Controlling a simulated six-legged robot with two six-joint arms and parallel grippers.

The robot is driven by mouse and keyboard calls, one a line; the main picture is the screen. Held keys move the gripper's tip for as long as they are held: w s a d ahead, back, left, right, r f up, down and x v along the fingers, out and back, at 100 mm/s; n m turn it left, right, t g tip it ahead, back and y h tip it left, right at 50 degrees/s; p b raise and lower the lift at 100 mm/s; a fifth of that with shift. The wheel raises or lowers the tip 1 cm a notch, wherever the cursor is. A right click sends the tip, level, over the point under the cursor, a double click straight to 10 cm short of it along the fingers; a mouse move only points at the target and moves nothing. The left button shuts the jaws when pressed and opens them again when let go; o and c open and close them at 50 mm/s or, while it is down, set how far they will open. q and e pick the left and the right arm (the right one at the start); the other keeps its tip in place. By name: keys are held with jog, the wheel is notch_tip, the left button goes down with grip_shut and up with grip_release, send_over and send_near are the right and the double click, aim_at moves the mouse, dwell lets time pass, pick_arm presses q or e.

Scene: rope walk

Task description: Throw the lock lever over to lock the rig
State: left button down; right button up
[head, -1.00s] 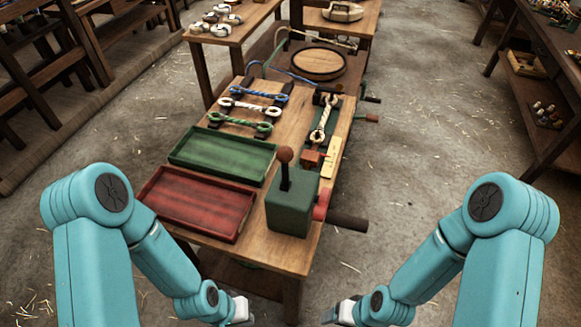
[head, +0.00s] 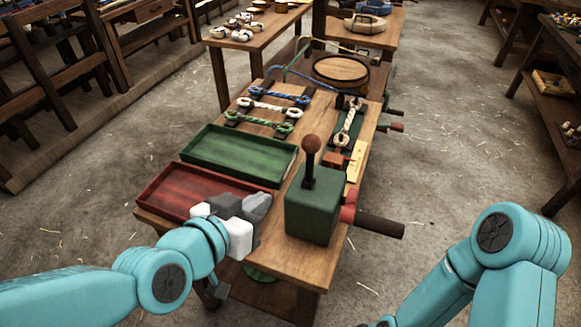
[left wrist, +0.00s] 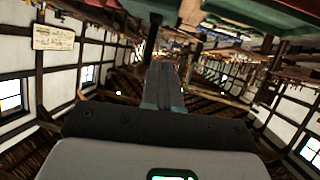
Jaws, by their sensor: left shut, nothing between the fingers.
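The lock lever (head: 310,165) is a dark shaft with a brown ball knob. It stands about upright on top of a green box (head: 312,212) at the near end of the bench. My left gripper (head: 260,204) is shut and empty, left of the green box and in front of the red tray. It is lower than the knob and apart from the lever. Its fingers also show in the left wrist view (left wrist: 163,84), which looks up toward the roof. My right arm is at the lower right, and its gripper is out of the picture.
A red tray (head: 165,190) and a green tray (head: 240,133) lie left of the box. Beyond are rope pieces (head: 263,113) on dark rails and a round wooden lid (head: 341,72). A dark handle (head: 380,226) sticks out right of the bench.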

pick_arm(q)
notch_tip(320, 180, up, 6)
jog(key=s+m+t+h+b, duration=0.1)
jog(key=s+t, duration=0.1)
jog(key=s, duration=0.1)
jog(key=shift+a, duration=0.15)
pick_arm(e)
jog(key=shift+x, duration=1)
pick_arm(q)
jog(key=shift+w, duration=0.15)
send_near(306, 147)
jog(key=x, duration=0.7)
